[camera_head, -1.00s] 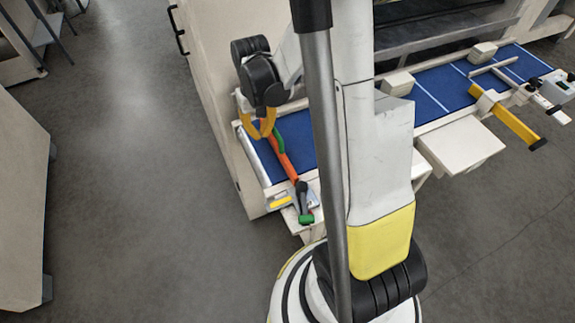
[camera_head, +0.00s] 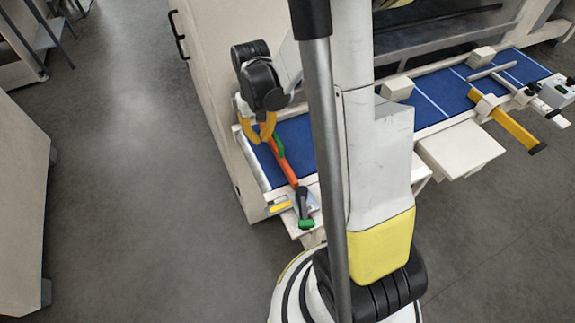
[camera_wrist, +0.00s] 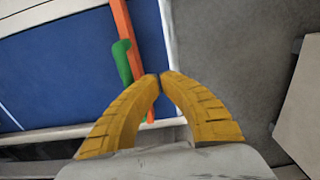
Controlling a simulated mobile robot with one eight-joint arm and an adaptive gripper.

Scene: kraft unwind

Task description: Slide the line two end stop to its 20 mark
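An orange bar (camera_head: 288,170) with a green piece (camera_head: 278,145) lies across the left end of the blue table. I cannot read any label or 20 mark, so I cannot tell whether this bar is the line two end stop. My gripper (camera_head: 258,134), with yellow fingers, is at the bar's far part, by the green piece. In the wrist view, the fingertips of my gripper (camera_wrist: 160,75) nearly meet, with nothing visible between them. The orange bar (camera_wrist: 125,28) passes behind the left finger, and the green piece (camera_wrist: 122,60) is left of the tips. Contact cannot be told.
A black lever with a green end (camera_head: 305,223) is at the bar's near end, beside a yellow label (camera_head: 280,207). A yellow bar (camera_head: 512,127) crosses the right part of the blue table (camera_head: 430,88). Open floor (camera_head: 120,180) is to the left.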

